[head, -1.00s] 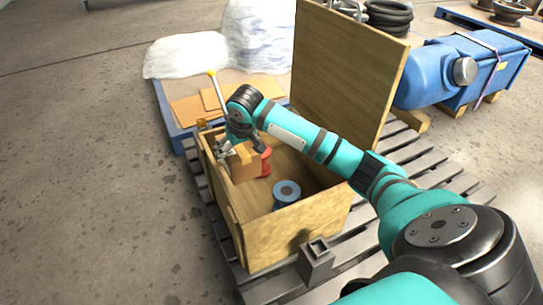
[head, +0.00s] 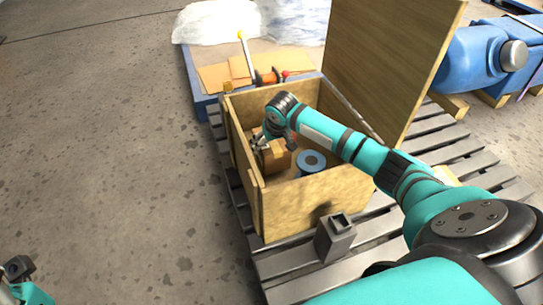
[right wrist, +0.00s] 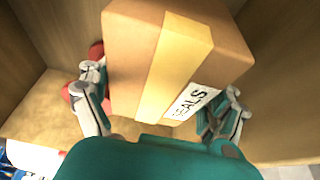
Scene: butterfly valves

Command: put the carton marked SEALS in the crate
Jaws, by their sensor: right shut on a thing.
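The brown carton (head: 274,157) is inside the open wooden crate (head: 318,205), below the rim near the left wall. In the right wrist view the carton (right wrist: 150,60) fills the upper middle, with a yellow tape strip and a white SEALS label. My right gripper (head: 260,143) reaches down into the crate. Its fingers are shut on the carton's two sides in the right wrist view (right wrist: 158,105). I cannot tell whether the carton touches the crate floor. Part of my left arm shows at the lower left; its fingers are out of sight.
A blue spool-like part (head: 311,162) lies in the crate, right of the carton. A red thing (right wrist: 96,52) is close to the carton's left side. The raised lid (head: 390,55) stands behind. A grey square tube (head: 336,238) stands on the pallet in front.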

